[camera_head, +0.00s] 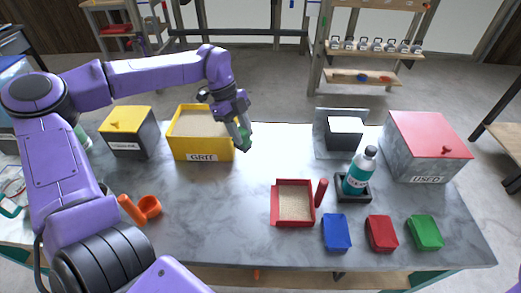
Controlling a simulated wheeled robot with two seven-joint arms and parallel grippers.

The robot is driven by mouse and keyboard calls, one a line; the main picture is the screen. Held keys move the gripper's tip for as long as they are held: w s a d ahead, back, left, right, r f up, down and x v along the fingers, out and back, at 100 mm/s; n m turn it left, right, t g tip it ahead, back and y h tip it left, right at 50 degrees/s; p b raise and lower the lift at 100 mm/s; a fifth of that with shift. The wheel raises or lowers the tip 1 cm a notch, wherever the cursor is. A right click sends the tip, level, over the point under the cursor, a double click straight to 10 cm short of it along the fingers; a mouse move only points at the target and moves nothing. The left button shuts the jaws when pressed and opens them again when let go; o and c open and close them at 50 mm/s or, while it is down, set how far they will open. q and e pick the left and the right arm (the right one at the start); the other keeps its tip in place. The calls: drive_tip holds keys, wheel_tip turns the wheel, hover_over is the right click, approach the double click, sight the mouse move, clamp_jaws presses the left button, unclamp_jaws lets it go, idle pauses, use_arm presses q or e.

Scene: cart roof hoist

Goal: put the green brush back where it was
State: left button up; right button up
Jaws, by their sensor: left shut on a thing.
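My left gripper (240,131) reaches in from the left and points down near the right end of the yellow GRIT box. It is shut on a small green thing (245,143), probably the green brush; the fingers hide part of it. I cannot tell whether it touches the table. A green block (425,232) lies at the front right, beside a red block (381,233) and a blue block (336,232). My right gripper is not in view.
The yellow GRIT box (205,156) and a yellow-lidded box (126,127) stand at the back left. A red tray (294,224), teal bottle (359,172), red-lidded USED box (427,145) and orange holder (149,207) stand on the table (215,220). The front middle-left is clear.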

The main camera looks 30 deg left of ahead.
use_arm(q)
drive_tip(key=n, duration=0.2)
drive_tip(key=n+t, duration=0.1)
drive_tip(key=n, duration=0.1)
drive_tip(key=s+a+n+t, duration=0.1)
drive_tip(key=n, duration=0.1)
drive_tip(key=shift+f+y, duration=0.2)
drive_tip(key=shift+y, duration=0.1)
drive_tip(key=shift+n+t, duration=0.3)
drive_tip(key=shift+n, duration=0.1)
drive_tip(key=shift+w+a+f, duration=0.15)
drive_tip(key=shift+w+f, duration=0.1)
drive_tip(key=shift+w, duration=0.1)
drive_tip(key=w+f, duration=0.3)
drive_tip(key=w, duration=0.1)
drive_tip(key=w+f+p, duration=0.1)
drive_tip(key=w+f, duration=0.2)
drive_tip(key=w, duration=0.1)
drive_tip(key=w+a+f+p, duration=0.1)
drive_tip(key=w+f, duration=0.2)
drive_tip(key=w, duration=0.2)
drive_tip(key=f, duration=0.3)
drive_tip(key=shift+w+f+p, duration=0.2)
drive_tip(key=shift+f+p, duration=0.2)
drive_tip(key=o, duration=0.6)
drive_tip(key=shift+f, duration=0.1)
drive_tip(key=o, duration=0.4)
drive_tip(key=shift+o, duration=0.2)
